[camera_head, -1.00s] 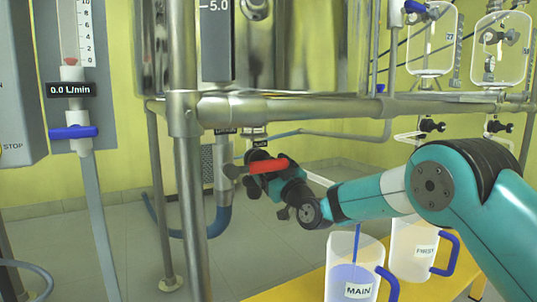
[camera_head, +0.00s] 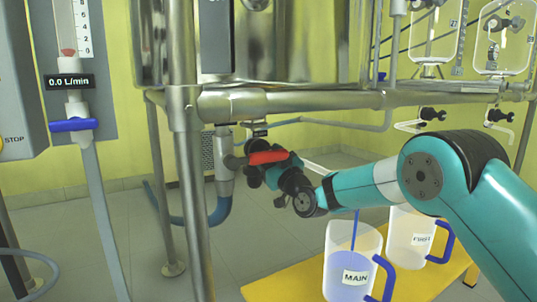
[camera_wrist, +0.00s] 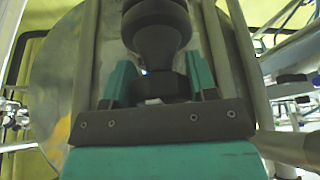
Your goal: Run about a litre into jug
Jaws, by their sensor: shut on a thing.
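The MAIN jug (camera_head: 338,285) is clear, with a blue handle, and stands upright on a yellow stand. It holds blue liquid, and a thin blue stream (camera_head: 356,226) falls into it from above. The stream's outlet is hidden behind my arm. My gripper (camera_head: 257,174) is up under the steel vessel at a valve with a red lever (camera_head: 268,157). In the wrist view, its teal fingers are shut on a dark knob-like piece (camera_wrist: 158,45). I cannot tell how that piece joins the red lever. The FIRST jug (camera_head: 403,236) stands right behind MAIN and looks empty.
A steel frame (camera_head: 186,165) stands left of my gripper, with a horizontal rail above it. A flow meter (camera_head: 69,82) reading 0.0 L/min with a blue lever is at left. The yellow stand (camera_head: 285,289) has bare room left of MAIN. Hanging glass vessels (camera_head: 503,45) are at right.

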